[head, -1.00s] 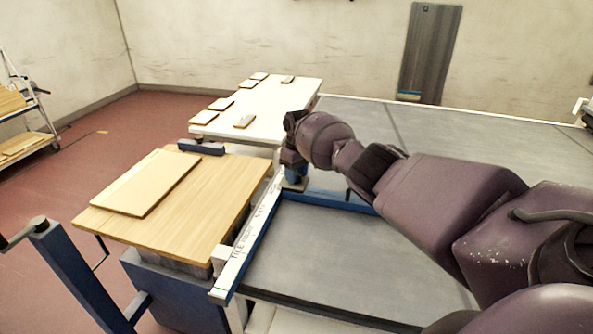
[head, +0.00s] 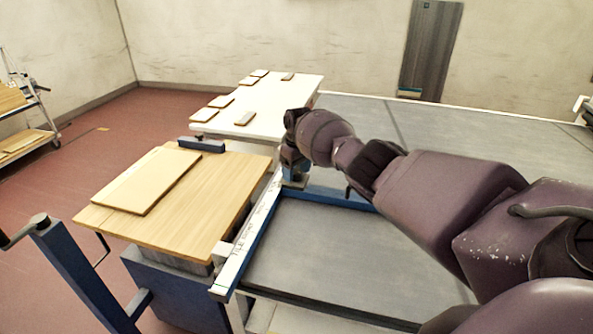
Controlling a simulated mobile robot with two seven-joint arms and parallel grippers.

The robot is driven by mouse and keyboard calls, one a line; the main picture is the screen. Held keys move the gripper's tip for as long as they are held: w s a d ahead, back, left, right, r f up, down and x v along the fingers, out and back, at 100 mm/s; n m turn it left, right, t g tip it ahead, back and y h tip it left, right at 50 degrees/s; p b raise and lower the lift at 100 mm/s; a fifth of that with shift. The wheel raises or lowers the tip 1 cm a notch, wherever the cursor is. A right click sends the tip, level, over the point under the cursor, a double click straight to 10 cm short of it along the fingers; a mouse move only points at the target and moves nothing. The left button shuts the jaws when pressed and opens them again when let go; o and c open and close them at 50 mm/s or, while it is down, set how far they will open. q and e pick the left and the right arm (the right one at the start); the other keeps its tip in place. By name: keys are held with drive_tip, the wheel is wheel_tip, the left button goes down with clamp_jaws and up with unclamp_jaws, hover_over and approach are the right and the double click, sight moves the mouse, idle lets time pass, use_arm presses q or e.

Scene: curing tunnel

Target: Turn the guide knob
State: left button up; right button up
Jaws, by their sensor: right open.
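My right gripper (head: 291,163) reaches in from the right and points down over the far end of the white-topped guide rail (head: 250,232). It is open. A blue block (head: 300,171) stands at that end of the rail, right under and beside the gripper. The guide knob cannot be made out; the gripper and wrist cover that spot. Whether the fingers touch anything there cannot be told. A blue cross bar (head: 330,198) runs right from the block under my arm. My left gripper is not in view.
A wooden-topped table (head: 225,205) with a pale board (head: 147,181) stands left of the rail. Behind it, a white table (head: 285,101) carries several small boards. The grey belt surface (head: 330,255) lies right of the rail. A blue post with a crank (head: 75,270) is at front left.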

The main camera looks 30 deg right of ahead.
sight(298, 170)
drive_tip(key=shift+r, duration=0.35)
wheel_tip(298, 170, up, 10)
drive_tip(key=shift+d+p, duration=0.3)
drive_tip(key=shift+p, duration=0.15)
idle(0.3)
